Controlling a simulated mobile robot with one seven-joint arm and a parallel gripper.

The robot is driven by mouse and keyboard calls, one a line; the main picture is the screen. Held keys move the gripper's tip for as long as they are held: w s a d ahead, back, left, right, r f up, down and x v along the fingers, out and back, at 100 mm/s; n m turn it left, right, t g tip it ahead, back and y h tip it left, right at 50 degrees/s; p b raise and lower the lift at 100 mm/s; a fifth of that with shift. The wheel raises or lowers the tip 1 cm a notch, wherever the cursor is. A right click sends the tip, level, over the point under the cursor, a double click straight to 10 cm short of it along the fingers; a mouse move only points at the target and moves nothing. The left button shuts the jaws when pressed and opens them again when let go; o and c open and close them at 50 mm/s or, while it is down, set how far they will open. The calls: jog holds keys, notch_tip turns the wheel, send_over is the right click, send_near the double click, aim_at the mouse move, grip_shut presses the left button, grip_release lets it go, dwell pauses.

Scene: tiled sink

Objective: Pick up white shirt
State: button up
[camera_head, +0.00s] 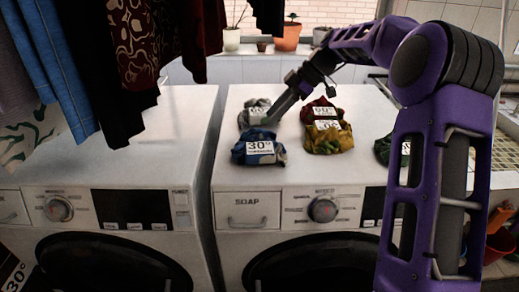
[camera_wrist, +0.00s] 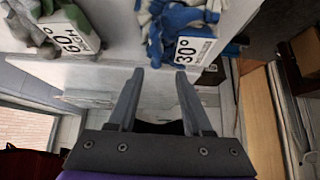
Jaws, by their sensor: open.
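The only pale garment on the right washing machine is a crumpled greyish-white bundle (camera_head: 246,115) with a 60° label, at the left of the machine top. In the wrist view it appears as a grey-green and white bundle (camera_wrist: 27,28) at the upper left. My gripper (camera_head: 271,121) is just right of it in the head view. In the wrist view my gripper (camera_wrist: 159,72) has its fingers apart with nothing between them. Neither finger visibly touches the bundle. The gripper's tip is small and dark in the head view, so its height is unclear.
A blue bundle (camera_head: 241,151) with a 30° label lies nearer the front. Red (camera_head: 308,114), yellow (camera_head: 340,143) and dark green (camera_head: 382,150) bundles lie to the right. Dark clothes (camera_head: 136,45) hang at upper left. Potted plants (camera_head: 288,38) stand behind. The left machine's top is clear.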

aim_at(260, 127)
jog(key=x, duration=0.5)
jog(key=shift+w+a, duration=0.15)
jog(key=shift+w, duration=0.15)
grip_shut()
dwell(1.1)
